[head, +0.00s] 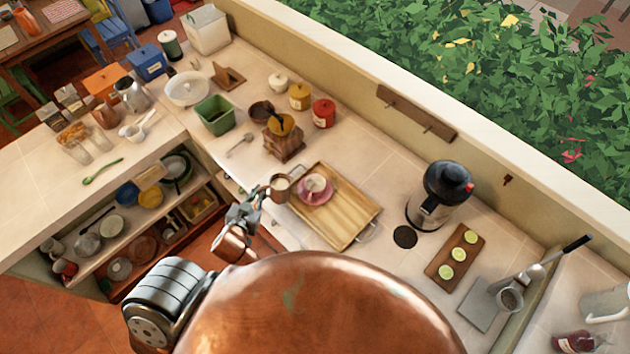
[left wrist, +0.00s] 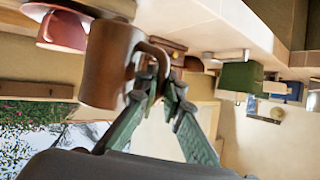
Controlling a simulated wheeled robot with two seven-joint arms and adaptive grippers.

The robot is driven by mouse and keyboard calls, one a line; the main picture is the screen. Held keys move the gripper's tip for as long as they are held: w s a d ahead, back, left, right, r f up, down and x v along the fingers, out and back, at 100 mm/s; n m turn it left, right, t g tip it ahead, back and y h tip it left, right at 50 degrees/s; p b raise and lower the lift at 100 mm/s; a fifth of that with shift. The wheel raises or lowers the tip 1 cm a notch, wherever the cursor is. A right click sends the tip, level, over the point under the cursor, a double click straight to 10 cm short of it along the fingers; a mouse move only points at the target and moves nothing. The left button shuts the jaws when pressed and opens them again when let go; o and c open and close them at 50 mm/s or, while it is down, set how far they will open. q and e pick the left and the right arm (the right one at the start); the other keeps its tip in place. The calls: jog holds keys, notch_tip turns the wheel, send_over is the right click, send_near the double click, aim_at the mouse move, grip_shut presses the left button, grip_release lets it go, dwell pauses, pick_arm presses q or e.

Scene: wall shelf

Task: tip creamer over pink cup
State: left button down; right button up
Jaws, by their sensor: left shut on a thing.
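The brown creamer (head: 280,189) is held by its handle in my left gripper (head: 262,194), at the left edge of the wooden tray. Its mouth faces up in the head view, with pale contents showing, and it looks roughly upright. The left wrist view shows the creamer (left wrist: 110,62) with the green fingers (left wrist: 163,88) closed on its handle. The pink cup (head: 316,182) stands on a pink saucer (head: 326,198) on the tray, just right of the creamer and apart from it. Part of the pink ware (left wrist: 62,32) shows beyond the creamer in the wrist view. My right gripper is not in view.
The wooden tray (head: 345,222) has bare room right of the saucer. A wooden grinder (head: 284,143) stands behind it, and a steel and black urn (head: 440,195) to the right. A board with lime slices (head: 454,257) lies farther right.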

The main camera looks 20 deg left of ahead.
aim_at(271, 183)
pick_arm(q)
jog(key=shift+w+d+r+m+g+p, duration=0.15)
jog(key=shift+w+d+r+m+p, duration=0.1)
jog(key=shift+r+p, duration=0.25)
jog(key=shift+w+d+r+m+g+p, duration=0.15)
jog(key=shift+w+d+r+p, duration=0.05)
jog(key=shift+r+p, duration=0.25)
jog(key=shift+w+d+r+m+g+y+p, duration=0.4)
jog(key=shift+r+g+y+p, duration=0.1)
jog(key=shift+p, duration=0.35)
jog(key=shift+w+d+r+m+g+y+p, duration=0.3)
jog(key=shift+w+d+r+m+g+p, duration=0.15)
jog(key=shift+p, duration=0.3)
jog(key=shift+d+f, duration=0.1)
jog(key=shift+f, duration=0.1)
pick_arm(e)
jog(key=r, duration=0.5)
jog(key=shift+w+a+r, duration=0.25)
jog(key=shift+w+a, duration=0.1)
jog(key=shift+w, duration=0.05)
pick_arm(q)
jog(key=shift+w+d+r+p, duration=0.2)
jog(key=shift+d+r+p, duration=0.05)
jog(key=shift+p, duration=0.05)
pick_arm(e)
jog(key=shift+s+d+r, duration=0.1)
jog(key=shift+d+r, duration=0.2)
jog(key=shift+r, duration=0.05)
